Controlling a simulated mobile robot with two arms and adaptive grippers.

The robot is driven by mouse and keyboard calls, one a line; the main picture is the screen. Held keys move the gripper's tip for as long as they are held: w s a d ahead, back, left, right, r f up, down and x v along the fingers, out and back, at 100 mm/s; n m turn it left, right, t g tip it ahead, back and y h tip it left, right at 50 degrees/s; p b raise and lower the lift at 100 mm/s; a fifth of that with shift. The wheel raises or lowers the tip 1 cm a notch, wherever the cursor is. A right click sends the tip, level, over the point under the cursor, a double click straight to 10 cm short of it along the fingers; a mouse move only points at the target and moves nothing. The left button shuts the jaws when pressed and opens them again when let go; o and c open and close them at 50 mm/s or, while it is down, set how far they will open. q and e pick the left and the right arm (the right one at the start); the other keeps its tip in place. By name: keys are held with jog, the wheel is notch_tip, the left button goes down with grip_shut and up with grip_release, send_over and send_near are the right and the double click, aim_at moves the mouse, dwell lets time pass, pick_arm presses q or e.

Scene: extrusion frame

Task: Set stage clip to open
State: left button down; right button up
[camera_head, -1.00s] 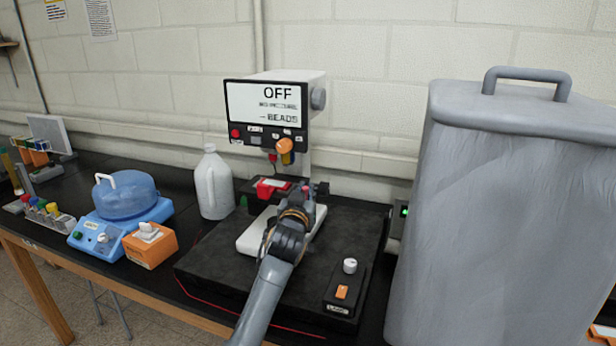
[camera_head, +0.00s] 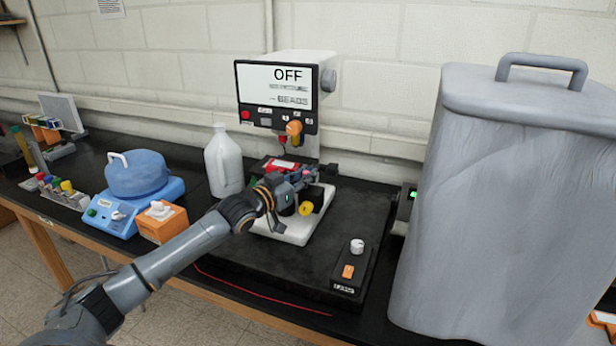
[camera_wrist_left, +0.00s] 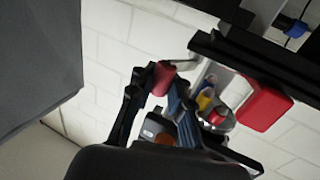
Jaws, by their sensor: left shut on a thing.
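The microscope-like device (camera_head: 289,95) stands on the black bench, with a dark stage below its display. My left gripper (camera_head: 310,177) reaches in from the left to the right side of this stage. In the left wrist view a small pinkish-red piece (camera_wrist_left: 163,77), which looks like the stage clip's handle, sits between the fingertips. My left gripper is shut on it. The rest of the clip is mostly hidden, so its angle cannot be told. A red block (camera_head: 283,163) with a white label lies on the stage, left of the gripper. My right gripper is not in view.
A white jug (camera_head: 223,162) and a blue-domed device (camera_head: 137,175) stand to the left, with an orange box (camera_head: 161,224) before them. A large grey bin (camera_head: 510,200) blocks the right. A small control box (camera_head: 350,270) sits at the front right.

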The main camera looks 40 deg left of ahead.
pick_arm(q)
jog(key=shift+s+a+f+m+g+h+b, duration=0.15)
jog(key=shift+m+h+b, duration=0.2)
jog(key=shift+h, duration=0.3)
jog(key=shift+s+r+m+g+h+b, duration=0.1)
jog(key=shift+m+g+h+b, duration=0.05)
jog(key=shift+m+h, duration=0.4)
jog(key=c, duration=1.3)
grip_release()
jog(key=shift+o, duration=0.2)
jog(key=v, duration=1.2)
